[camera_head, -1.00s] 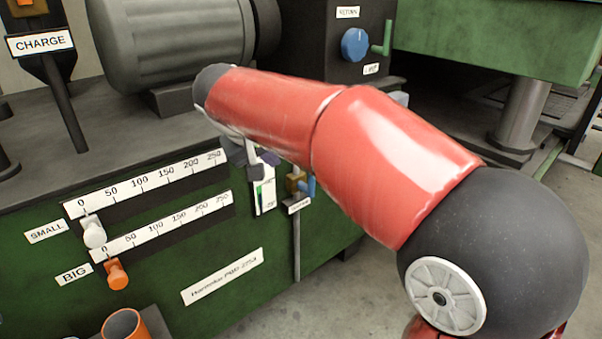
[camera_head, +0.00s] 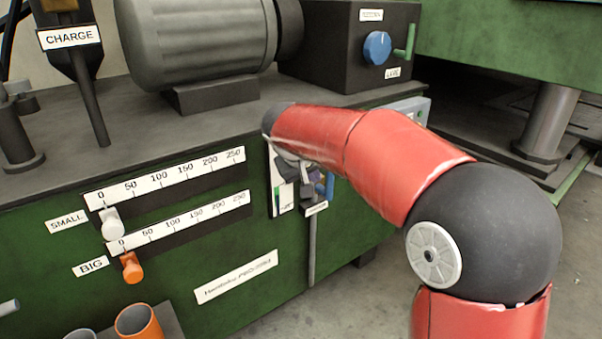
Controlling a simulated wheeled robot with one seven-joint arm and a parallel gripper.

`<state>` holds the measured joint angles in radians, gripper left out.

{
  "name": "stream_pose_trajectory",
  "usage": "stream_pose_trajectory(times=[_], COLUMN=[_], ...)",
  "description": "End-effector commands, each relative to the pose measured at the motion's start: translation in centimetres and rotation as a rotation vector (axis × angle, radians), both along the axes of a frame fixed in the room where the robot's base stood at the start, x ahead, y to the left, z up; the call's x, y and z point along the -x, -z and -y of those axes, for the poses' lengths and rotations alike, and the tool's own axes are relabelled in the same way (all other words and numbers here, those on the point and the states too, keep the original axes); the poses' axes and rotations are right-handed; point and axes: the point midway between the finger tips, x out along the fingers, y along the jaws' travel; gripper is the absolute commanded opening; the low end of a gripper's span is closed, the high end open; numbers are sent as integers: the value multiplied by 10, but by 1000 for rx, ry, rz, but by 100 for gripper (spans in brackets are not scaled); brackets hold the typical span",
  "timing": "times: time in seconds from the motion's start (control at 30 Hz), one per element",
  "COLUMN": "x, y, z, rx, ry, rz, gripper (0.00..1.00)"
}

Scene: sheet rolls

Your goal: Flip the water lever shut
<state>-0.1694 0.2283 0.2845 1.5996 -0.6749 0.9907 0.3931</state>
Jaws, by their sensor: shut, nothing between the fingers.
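The water lever (camera_head: 329,185) is a small blue handle on the green machine front, above a small label (camera_head: 316,208) too blurred to read and a grey vertical pipe (camera_head: 312,250). The handle points roughly up and down. The brass valve body beside it is hidden behind my gripper. My gripper (camera_head: 307,192) hangs under my red arm, just left of the blue handle and very close to it. It looks shut and empty. I cannot tell whether it touches the lever.
A white-and-green gauge (camera_head: 285,198) is just left of my gripper. Two scales with a white slider (camera_head: 111,222) and an orange slider (camera_head: 131,267) are further left. A blue knob (camera_head: 377,48) and green lever (camera_head: 405,45) sit on the black box above.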

Motion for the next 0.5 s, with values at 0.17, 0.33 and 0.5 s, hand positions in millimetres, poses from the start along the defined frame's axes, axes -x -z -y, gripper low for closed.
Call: stream_pose_trajectory(times=[0.17, 0.33, 0.5], x=[-6, -7, -7], y=[0, 0, 0], z=[13, 15, 15], rx=[0, 0, 0], ry=[-1, -2, -2], rz=[-1, -1, -1], gripper=[0, 0, 0])
